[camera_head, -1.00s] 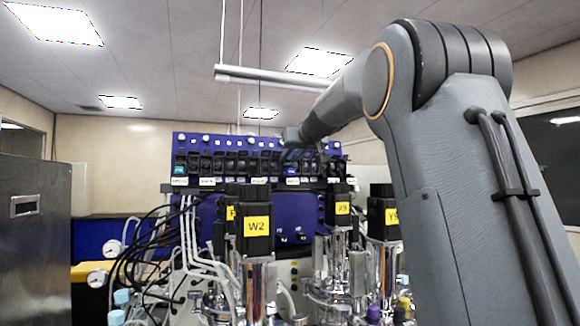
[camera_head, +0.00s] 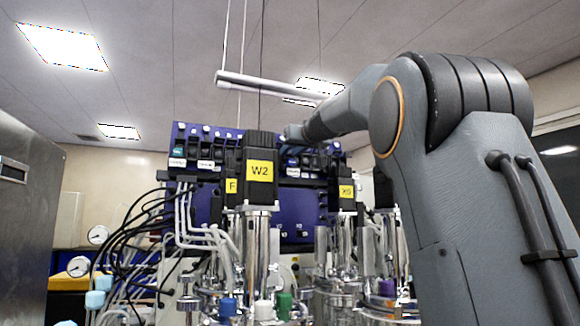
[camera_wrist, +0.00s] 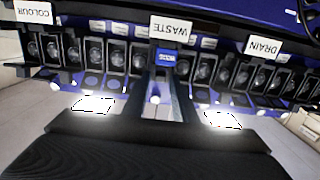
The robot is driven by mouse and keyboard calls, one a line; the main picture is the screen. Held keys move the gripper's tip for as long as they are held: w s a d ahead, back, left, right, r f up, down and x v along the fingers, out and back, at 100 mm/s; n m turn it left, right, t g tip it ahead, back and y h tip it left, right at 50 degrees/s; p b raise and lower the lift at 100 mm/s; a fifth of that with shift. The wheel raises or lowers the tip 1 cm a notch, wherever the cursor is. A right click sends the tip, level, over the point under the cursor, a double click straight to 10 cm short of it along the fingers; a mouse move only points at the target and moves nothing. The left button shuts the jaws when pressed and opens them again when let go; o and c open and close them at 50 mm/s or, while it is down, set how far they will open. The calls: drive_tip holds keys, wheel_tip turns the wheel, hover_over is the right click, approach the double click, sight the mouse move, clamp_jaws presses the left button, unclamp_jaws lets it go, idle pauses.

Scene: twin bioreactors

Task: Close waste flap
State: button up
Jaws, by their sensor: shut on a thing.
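The white WASTE label (camera_wrist: 173,29) appears upside down at the top middle of the wrist view, on the blue panel. Below it, a blue-tagged piece at the waste flap (camera_wrist: 166,57) sits between the two dark fingers of my gripper (camera_wrist: 165,76). The gripper is shut on it, and the fingers hide most of the flap, so I cannot tell its angle. In the head view my gripper (camera_head: 294,134) reaches the upper part of the blue panel (camera_head: 210,207); the flap is too small and covered there.
The COLOUR (camera_wrist: 35,12) and DRAIN (camera_wrist: 263,47) labels flank WASTE, with rows of dark flaps close beside my fingers. In the head view, the W2 motor (camera_head: 260,170) and steel vessels stand before the panel, with tubing at left. A steel cabinet (camera_head: 25,215) stands far left.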

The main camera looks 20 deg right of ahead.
drive_tip(key=shift+w+f+t+b, duration=0.1)
drive_tip(key=shift+f+t+b, duration=0.55)
drive_tip(key=shift+b, duration=3.35)
drive_tip(key=shift+r+t+b, duration=0.3)
drive_tip(key=shift+t+b, duration=0.15)
drive_tip(key=shift+b, duration=0.55)
drive_tip(key=o, duration=0.7)
drive_tip(key=shift+s+f+b, duration=0.25)
drive_tip(key=shift+s+b, duration=0.6)
drive_tip(key=shift+s, duration=1.1)
drive_tip(key=shift+s+f+b, duration=0.2)
drive_tip(key=shift+s+b, duration=0.6)
drive_tip(key=shift+s, duration=1.15)
drive_tip(key=shift+d, duration=0.1)
